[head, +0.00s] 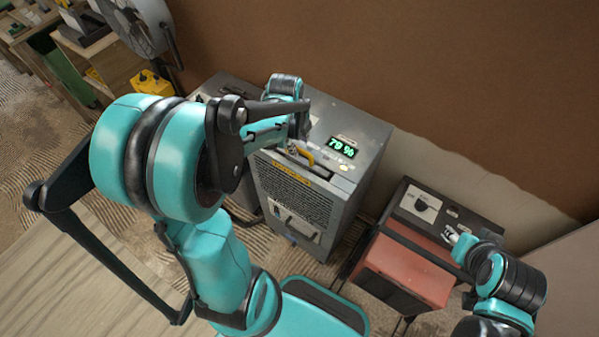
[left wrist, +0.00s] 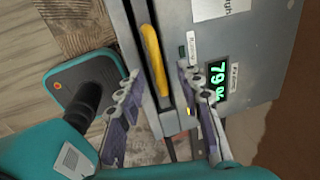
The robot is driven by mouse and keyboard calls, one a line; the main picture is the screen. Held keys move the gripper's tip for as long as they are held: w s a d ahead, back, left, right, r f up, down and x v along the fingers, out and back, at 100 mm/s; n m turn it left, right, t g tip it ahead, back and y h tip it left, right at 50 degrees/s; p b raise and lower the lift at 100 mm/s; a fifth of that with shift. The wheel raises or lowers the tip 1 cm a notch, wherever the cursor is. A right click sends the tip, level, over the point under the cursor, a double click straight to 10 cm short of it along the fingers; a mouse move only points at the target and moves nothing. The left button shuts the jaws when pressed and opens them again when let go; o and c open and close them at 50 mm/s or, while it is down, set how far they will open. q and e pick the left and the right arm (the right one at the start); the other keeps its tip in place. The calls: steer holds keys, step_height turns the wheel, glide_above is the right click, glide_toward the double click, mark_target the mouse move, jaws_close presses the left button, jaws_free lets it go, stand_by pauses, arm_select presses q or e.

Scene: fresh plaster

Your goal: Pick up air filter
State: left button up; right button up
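A yellow handle (head: 305,156), apparently the air filter's, shows at the top front edge of a grey machine (head: 365,135) with a green "79 %" display. In the left wrist view the yellow handle (left wrist: 152,58) stands in a narrow slot; the filter's body is hidden inside. My left gripper (left wrist: 160,76) is open, its fingertips on either side of the line of the slot, with nothing held. In the head view my left gripper (head: 296,148) is over the machine's top, partly covered by its own arm. My right gripper (head: 453,238) is by the red machine; its opening is unclear.
A red machine (head: 412,265) with a dark control panel stands right of the grey one. A brown and pale wall (head: 430,70) is close behind both. A fan (head: 140,25), a yellow box (head: 150,83) and wooden shelves are at the upper left.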

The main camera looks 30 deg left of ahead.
mark_target(300, 149)
arm_select(q)
steer(key=f, duration=0.1)
steer(key=f+b, duration=0.1)
steer(key=f, duration=0.2)
steer(key=shift+w+f, duration=0.2)
steer(key=shift+w, duration=0.15)
jaws_close()
steer(key=shift+r, duration=0.2)
step_height(300, 149, up, 28)
steer(key=p, duration=0.7)
steer(key=shift+p, duration=0.3)
steer(key=shift+f, duration=0.15)
